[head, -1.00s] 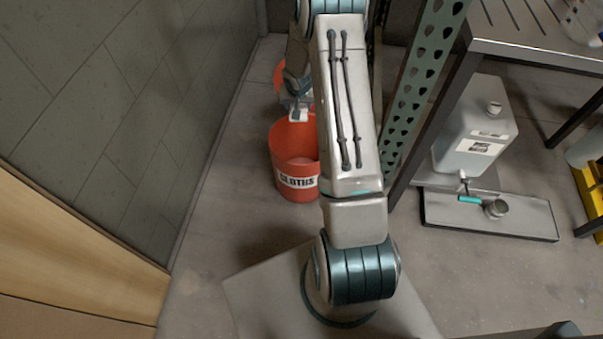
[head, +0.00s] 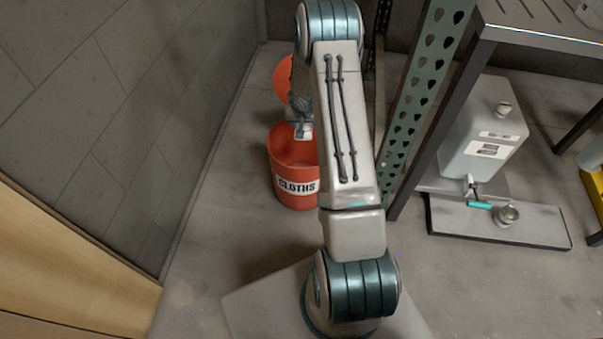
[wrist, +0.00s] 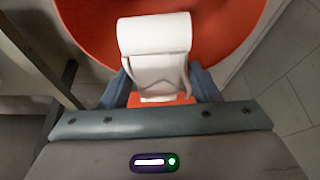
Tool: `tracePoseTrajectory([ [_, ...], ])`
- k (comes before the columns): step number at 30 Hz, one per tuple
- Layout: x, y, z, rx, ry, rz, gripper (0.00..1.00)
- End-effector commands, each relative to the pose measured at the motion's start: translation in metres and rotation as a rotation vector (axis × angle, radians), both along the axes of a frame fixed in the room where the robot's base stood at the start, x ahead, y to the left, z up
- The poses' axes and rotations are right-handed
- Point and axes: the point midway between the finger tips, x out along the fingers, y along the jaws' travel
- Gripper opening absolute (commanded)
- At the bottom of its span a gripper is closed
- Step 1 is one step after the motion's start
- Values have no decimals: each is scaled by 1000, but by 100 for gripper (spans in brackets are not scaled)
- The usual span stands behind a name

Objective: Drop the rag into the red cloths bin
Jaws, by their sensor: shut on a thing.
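The rag is white and folded over, and it hangs between the fingers of my gripper (wrist: 160,80) in the wrist view; I see the rag (wrist: 155,36) clearly there. My gripper is shut on it. In the head view the red cloths bin (head: 290,158), with a white "CLOTHS" label, stands on the floor, partly hidden behind my arm. My gripper (head: 303,131) is above the bin's open top there, small and partly covered by my arm. Red surface fills much of the wrist view behind the rag.
A red rounded shape (head: 283,80) stands behind the bin. A grey wall (head: 100,110) is to the left. A green perforated rack post (head: 425,90) is close on the right. A white jug (head: 485,130) stands over a drip tray (head: 540,222) farther right.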

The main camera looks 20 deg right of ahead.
Motion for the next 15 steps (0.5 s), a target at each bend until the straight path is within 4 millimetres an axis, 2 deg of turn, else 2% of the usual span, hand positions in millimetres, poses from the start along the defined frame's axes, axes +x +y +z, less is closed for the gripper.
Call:
tracePoseTrajectory([
  [6, 0, 0, 0, 0, -1, 0, 34],
  [7, 0, 0, 0, 0, -1, 0, 58],
  [9, 0, 0, 0, 0, 0, 0, 78],
  [10, 0, 0, 0, 0, 0, 0, 81],
  [15, 0, 0, 0, 0, 0, 0, 81],
])
